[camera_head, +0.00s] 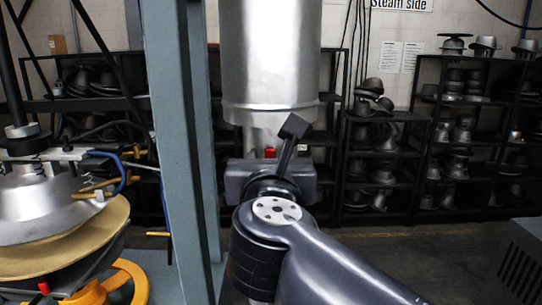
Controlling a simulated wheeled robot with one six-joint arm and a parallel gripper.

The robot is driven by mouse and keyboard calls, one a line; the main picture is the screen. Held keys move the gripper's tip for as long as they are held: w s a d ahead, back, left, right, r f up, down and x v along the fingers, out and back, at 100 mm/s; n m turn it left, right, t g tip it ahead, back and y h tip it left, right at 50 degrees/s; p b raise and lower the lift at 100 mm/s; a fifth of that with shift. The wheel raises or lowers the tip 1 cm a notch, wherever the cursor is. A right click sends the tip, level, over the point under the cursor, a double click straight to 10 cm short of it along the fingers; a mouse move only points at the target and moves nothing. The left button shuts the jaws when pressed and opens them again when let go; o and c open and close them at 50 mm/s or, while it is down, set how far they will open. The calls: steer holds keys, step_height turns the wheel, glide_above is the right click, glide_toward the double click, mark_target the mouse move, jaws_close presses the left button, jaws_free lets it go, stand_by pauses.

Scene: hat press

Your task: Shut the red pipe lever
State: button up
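A small red piece (270,152), which may be part of the red pipe lever, shows just above my gripper's body and below the large silver cylinder (270,55). Most of it is hidden behind my gripper and wrist, so I cannot tell the lever's angle. My gripper (291,132) points away from the camera, with a dark finger slanting up in front of the cylinder's lower end. I cannot tell whether it touches the red piece or whether its fingers are apart.
A blue-grey upright post (175,150) stands close on the left of my arm. Left of it is a press with a silver dome (45,205) and yellow-orange parts. Dark shelves (405,117) of metal hat moulds line the back wall. Open floor (415,250) lies at right; a dark ribbed box (520,262) stands at lower right.

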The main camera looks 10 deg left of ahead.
jaws_close()
stand_by(0.4)
